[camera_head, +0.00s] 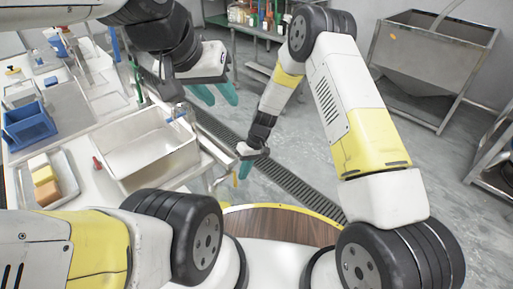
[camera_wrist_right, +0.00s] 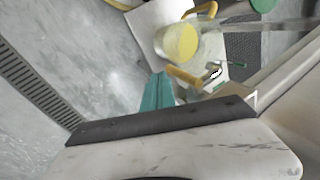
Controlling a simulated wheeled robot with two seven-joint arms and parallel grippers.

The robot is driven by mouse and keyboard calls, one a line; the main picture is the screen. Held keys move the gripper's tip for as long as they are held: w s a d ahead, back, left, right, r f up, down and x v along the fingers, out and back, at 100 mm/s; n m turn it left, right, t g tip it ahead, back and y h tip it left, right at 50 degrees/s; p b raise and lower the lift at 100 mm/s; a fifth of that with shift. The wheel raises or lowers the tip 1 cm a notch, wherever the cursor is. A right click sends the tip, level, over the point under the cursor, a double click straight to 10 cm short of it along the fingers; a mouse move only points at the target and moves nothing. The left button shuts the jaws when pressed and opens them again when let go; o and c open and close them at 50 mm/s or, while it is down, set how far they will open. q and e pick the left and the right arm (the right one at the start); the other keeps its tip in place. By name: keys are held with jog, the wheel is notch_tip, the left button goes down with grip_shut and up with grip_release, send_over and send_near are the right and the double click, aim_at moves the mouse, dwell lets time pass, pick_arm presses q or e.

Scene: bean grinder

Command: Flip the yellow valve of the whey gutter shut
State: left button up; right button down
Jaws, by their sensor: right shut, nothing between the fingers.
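In the right wrist view, a yellow lever-like handle (camera_wrist_right: 184,76), apparently the valve, sits by a small metal fitting just right of my right gripper's fingertips (camera_wrist_right: 157,90). The teal fingers are together and empty; I cannot tell whether they touch the handle. In the head view, my right gripper (camera_head: 244,170) points down beside the end of the gutter (camera_head: 212,168) at the counter's edge; the valve is not clear there. My left gripper (camera_head: 214,95) is higher, above the counter side, with its teal fingers apart and nothing between them.
A steel basin (camera_head: 150,150) stands on the counter, with a blue crate (camera_head: 28,126) and a tray of blocks (camera_head: 24,190) left of it. A floor drain grate (camera_head: 290,185) runs below. A round yellow thing (camera_wrist_right: 182,42) lies beyond the handle.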

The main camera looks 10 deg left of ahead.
jog(key=shift+s+a, duration=0.25)
